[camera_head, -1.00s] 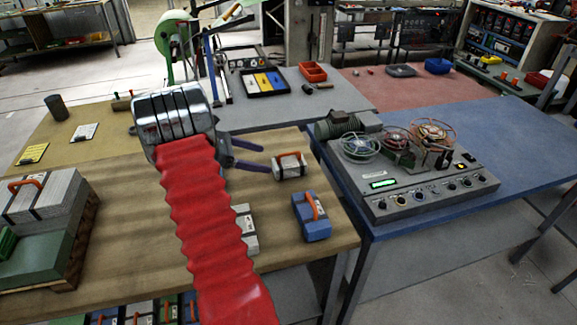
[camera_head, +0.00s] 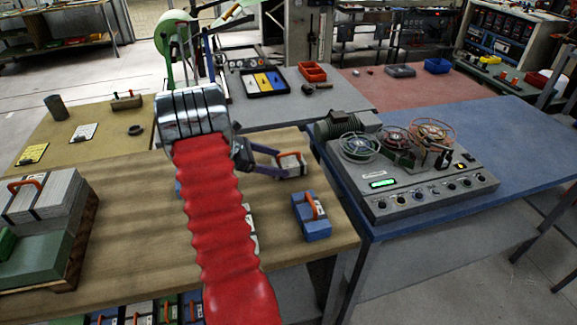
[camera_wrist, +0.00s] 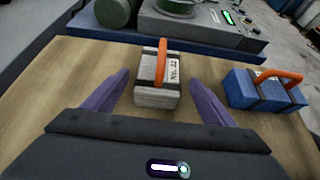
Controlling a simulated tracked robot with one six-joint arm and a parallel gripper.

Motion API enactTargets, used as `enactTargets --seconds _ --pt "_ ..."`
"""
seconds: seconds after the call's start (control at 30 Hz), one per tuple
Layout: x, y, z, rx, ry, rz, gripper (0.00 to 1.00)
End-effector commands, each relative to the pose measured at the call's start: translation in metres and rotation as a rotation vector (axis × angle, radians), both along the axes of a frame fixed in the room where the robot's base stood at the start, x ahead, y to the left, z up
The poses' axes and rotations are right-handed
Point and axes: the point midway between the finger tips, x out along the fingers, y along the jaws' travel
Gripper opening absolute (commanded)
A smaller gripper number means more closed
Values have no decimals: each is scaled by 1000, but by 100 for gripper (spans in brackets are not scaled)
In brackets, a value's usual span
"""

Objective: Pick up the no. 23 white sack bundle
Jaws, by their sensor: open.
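The white sack bundle (camera_head: 291,166) with a dark strap and an orange handle lies near the back right of the wooden table. In the wrist view the bundle (camera_wrist: 157,95) bears a label that seems to read No. 23. My gripper (camera_head: 274,162) is open, its purple fingers low at the bundle's left side in the head view. In the wrist view the tips of my gripper (camera_wrist: 158,76) stand to either side of the bundle, with a gap on each side. It is not gripped.
A blue bundle (camera_head: 312,218) with an orange handle lies nearby, to the right in the wrist view (camera_wrist: 262,92). Another pale bundle (camera_head: 253,232) is mostly hidden behind my red arm. The grey machine (camera_head: 410,180) stands on the blue table beyond. A stacked pallet (camera_head: 75,245) is at left.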

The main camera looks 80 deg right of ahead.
Motion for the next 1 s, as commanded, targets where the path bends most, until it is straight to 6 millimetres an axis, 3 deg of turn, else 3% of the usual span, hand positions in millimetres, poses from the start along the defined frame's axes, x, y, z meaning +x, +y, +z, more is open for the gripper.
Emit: enactTargets --seconds 0.27,0.7,1.0 --pt "-3 -2 -2 0 0 -1 78" --pt "-36 -26 -23 0 0 0 78" --pt "-37 -26 -24 0 0 1 78"
